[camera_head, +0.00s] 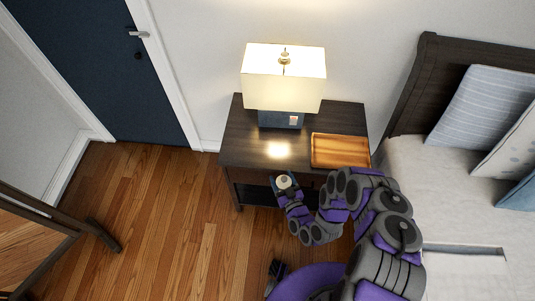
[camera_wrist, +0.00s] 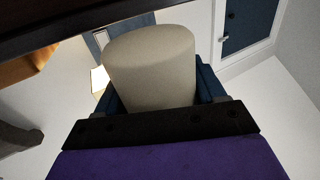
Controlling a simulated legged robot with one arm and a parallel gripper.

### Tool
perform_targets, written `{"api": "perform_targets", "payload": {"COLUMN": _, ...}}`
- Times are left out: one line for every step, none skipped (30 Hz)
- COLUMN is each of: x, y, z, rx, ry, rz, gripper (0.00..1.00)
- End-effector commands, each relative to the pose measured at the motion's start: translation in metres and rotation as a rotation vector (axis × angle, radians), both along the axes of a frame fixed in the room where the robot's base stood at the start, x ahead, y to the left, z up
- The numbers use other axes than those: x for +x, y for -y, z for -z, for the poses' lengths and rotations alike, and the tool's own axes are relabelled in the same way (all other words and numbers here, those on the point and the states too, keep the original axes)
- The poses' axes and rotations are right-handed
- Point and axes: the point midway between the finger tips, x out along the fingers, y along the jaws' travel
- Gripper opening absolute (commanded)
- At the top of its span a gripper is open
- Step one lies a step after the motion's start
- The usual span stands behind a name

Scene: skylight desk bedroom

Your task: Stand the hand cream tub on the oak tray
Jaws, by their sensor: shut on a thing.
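The hand cream tub (camera_wrist: 150,70) is a pale beige cylinder, large in the wrist view between my gripper's two dark blue fingers. In the head view the tub (camera_head: 284,181) shows its round pale top. My gripper (camera_head: 283,182) is shut on it and holds it at the front edge of the dark nightstand, left of the oak tray. The fingers (camera_wrist: 160,95) also show on both sides of the tub in the wrist view. The oak tray (camera_head: 340,151) lies on the right part of the nightstand top and looks empty.
The dark nightstand (camera_head: 238,146) carries a lit lamp (camera_head: 283,80) at the back, with a small light item by its base. Bare tabletop lies left of the tray. The bed (camera_head: 440,190) stands close on the right. Wooden floor (camera_head: 160,220) is open on the left.

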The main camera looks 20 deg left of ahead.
Motion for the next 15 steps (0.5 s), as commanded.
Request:
{"api": "perform_targets", "payload": {"x": -0.0015, "y": -0.0007, "z": 0.0001, "rx": 0.000, "ry": 0.000, "rz": 0.000, "gripper": 0.36}}
{"api": "perform_targets", "payload": {"x": -0.0018, "y": -0.0007, "z": 0.0001, "rx": 0.001, "ry": 0.001, "rz": 0.000, "gripper": 0.36}}
{"api": "perform_targets", "payload": {"x": -0.0017, "y": -0.0008, "z": 0.0001, "rx": 0.000, "ry": 0.001, "rz": 0.000, "gripper": 0.36}}
{"api": "perform_targets", "payload": {"x": -0.0015, "y": -0.0005, "z": 0.0000, "rx": 0.000, "ry": 0.001, "rz": 0.000, "gripper": 0.36}}
{"api": "perform_targets", "payload": {"x": -0.0013, "y": -0.0005, "z": -0.0001, "rx": 0.000, "ry": 0.001, "rz": 0.001, "gripper": 0.36}}
{"api": "perform_targets", "payload": {"x": -0.0012, "y": -0.0003, "z": -0.0001, "rx": 0.000, "ry": 0.001, "rz": 0.001, "gripper": 0.36}}
{"api": "perform_targets", "payload": {"x": -0.0010, "y": -0.0003, "z": -0.0002, "rx": 0.001, "ry": 0.002, "rz": 0.001, "gripper": 0.36}}
{"api": "perform_targets", "payload": {"x": -0.0010, "y": -0.0002, "z": -0.0002, "rx": 0.001, "ry": 0.002, "rz": 0.001, "gripper": 0.36}}
{"api": "perform_targets", "payload": {"x": -0.0009, "y": -0.0003, "z": -0.0003, "rx": 0.001, "ry": 0.002, "rz": 0.001, "gripper": 0.36}}
{"api": "perform_targets", "payload": {"x": -0.0008, "y": -0.0005, "z": -0.0003, "rx": 0.001, "ry": 0.002, "rz": 0.000, "gripper": 0.36}}
{"api": "perform_targets", "payload": {"x": -0.0006, "y": -0.0008, "z": -0.0003, "rx": 0.001, "ry": 0.002, "rz": 0.000, "gripper": 0.36}}
{"api": "perform_targets", "payload": {"x": -0.0001, "y": -0.0014, "z": -0.0002, "rx": 0.000, "ry": 0.001, "rz": 0.000, "gripper": 0.36}}
{"api": "perform_targets", "payload": {"x": 0.0005, "y": -0.0020, "z": -0.0001, "rx": 0.000, "ry": 0.001, "rz": 0.000, "gripper": 0.36}}
{"api": "perform_targets", "payload": {"x": 0.0011, "y": -0.0028, "z": 0.0001, "rx": -0.001, "ry": 0.001, "rz": 0.000, "gripper": 0.36}}
{"api": "perform_targets", "payload": {"x": 0.0024, "y": -0.0039, "z": 0.0004, "rx": -0.001, "ry": 0.000, "rz": 0.000, "gripper": 0.36}}
